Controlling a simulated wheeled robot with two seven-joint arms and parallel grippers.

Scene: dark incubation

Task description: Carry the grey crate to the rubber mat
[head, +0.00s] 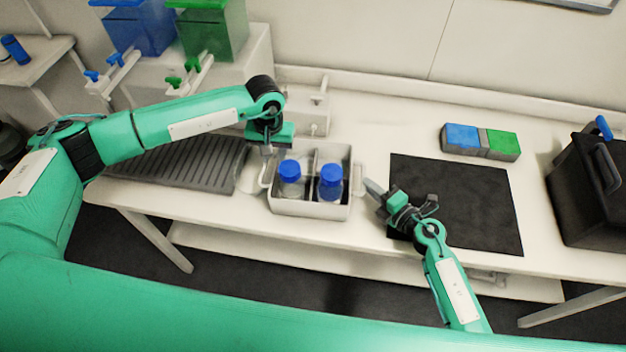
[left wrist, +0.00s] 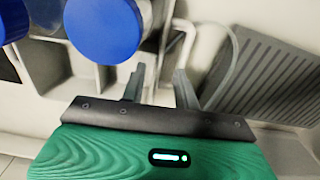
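The grey crate (head: 312,208) stands upright on the white bench in the head view, with two blue-capped bottles (head: 330,184) in its compartments. Its wall also shows in the left wrist view (left wrist: 47,68). A flat black mat (head: 470,205) lies to its right, apart from it. My left gripper (head: 267,152) is above the crate's left handle (head: 265,176). In the left wrist view its fingers (left wrist: 160,88) are apart, with the pale handle near and beyond the tips. My right gripper (head: 374,189) is beside the right handle; its finger spacing is unclear.
A grey ribbed mat (head: 190,165) lies left of the crate. A blue, grey and green block (head: 481,142) lies behind the black mat, and a black box (head: 585,190) stands to its right. Blue (head: 140,30) and green (head: 213,32) containers stand on a raised shelf at back left.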

